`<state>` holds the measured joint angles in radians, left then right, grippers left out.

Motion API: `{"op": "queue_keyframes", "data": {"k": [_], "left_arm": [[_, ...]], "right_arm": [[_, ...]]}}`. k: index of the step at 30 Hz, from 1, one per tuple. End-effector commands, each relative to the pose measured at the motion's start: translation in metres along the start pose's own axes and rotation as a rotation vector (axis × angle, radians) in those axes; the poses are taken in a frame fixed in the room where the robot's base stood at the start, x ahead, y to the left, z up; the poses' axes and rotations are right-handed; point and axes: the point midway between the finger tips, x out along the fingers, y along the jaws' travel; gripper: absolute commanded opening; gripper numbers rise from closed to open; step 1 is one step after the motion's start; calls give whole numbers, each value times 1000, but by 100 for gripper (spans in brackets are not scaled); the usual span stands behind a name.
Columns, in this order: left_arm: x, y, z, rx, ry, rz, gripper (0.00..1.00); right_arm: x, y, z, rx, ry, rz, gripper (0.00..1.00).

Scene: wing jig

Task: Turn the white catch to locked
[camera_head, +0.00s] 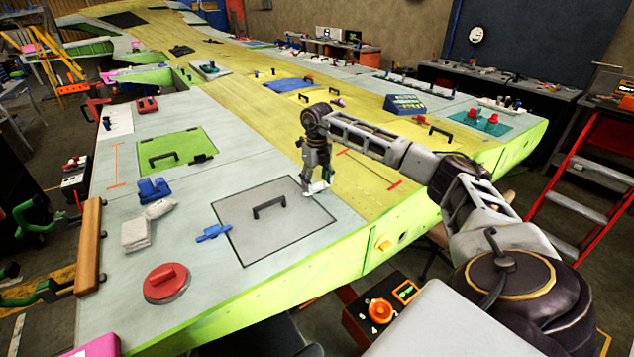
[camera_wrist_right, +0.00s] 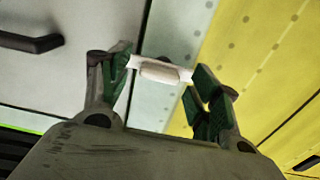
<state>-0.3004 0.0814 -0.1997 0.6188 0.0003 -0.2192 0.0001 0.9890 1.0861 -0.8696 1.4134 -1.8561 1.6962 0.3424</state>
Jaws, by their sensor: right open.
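The white catch (camera_head: 318,188) sits at the right edge of the grey hatch panel (camera_head: 245,232), partly hidden by my gripper in the head view. My right gripper (camera_head: 314,186) points down over it. In the right wrist view the catch (camera_wrist_right: 160,71) is a white plate with a rounded oblong knob, lying between my two open fingertips (camera_wrist_right: 160,76). The plate's ends come close to the green finger pads; I cannot tell whether they touch. A blue catch (camera_head: 213,232) sits at the panel's left edge. My left gripper is not in view.
A black handle (camera_head: 269,207) stands up from the grey panel. A red round knob (camera_head: 166,283), a blue block (camera_head: 154,189) and white cloths (camera_head: 136,234) lie left on the wing. A blue box (camera_head: 404,104) sits farther back. A red ladder (camera_head: 585,165) stands right.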

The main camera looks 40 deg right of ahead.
Motion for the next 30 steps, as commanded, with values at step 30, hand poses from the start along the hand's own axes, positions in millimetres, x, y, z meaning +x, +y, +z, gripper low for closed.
{"op": "queue_keyframes", "data": {"k": [30], "left_arm": [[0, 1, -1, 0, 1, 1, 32]], "right_arm": [[-114, 0, 1, 1, -3, 1, 62]]}}
